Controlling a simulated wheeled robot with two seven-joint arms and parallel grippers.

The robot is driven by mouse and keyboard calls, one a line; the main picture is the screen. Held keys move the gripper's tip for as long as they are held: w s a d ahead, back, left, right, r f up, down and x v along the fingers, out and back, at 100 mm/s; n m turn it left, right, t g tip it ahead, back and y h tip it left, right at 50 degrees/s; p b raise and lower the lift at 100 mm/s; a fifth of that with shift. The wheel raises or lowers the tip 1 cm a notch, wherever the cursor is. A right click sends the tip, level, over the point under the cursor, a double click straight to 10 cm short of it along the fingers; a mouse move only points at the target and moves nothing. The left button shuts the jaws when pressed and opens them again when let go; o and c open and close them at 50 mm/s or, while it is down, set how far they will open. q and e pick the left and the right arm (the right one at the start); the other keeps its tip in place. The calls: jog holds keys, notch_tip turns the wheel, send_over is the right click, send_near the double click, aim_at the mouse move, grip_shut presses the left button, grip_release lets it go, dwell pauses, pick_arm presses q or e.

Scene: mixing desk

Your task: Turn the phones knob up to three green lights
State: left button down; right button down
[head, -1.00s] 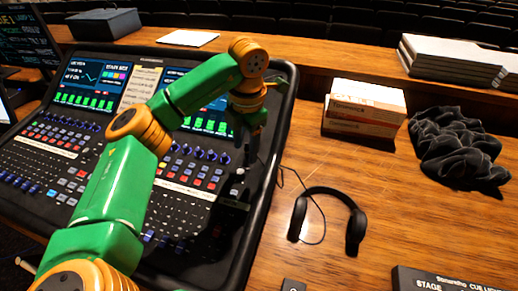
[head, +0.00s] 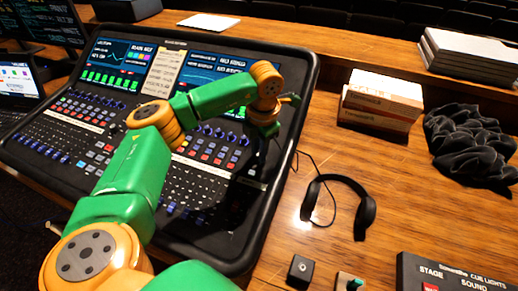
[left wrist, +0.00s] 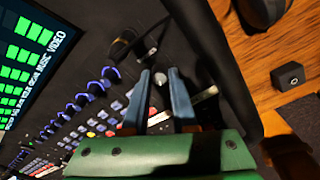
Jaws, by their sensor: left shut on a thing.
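The mixing desk (head: 290,112) fills the left half of the head view, with lit screens, rows of faders and blue-ringed knobs. My left gripper (left wrist: 159,74) has its two blue-grey fingers either side of a small grey knob (left wrist: 157,80) on the desk's dark right-hand part, and is shut on it. I take this for the phones knob, but its label is not readable. In the head view the left gripper (head: 262,150) points down at the desk's right side, dark and partly hidden. I cannot make out the knob's own lights. My right gripper is not in view.
Black headphones (head: 367,212) lie on the wooden table right of the desk, with their cable. A small black box (head: 300,270) and a cue lights box (head: 450,272) stand at the front. Boxed stacks (head: 380,98) and black cloth (head: 468,145) are further right.

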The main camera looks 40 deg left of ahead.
pick_arm(q)
jog(key=m+b, duration=0.1)
jog(key=m, duration=0.4)
jog(key=shift+m, duration=0.4)
jog(key=m+t+b, duration=0.1)
jog(key=m, duration=0.5)
jog(key=shift+m, duration=0.3)
dwell(0.4)
jog(key=c, duration=0.7)
grip_release()
notch_tip(320, 180, up, 7)
jog(key=s+d+b, duration=0.1)
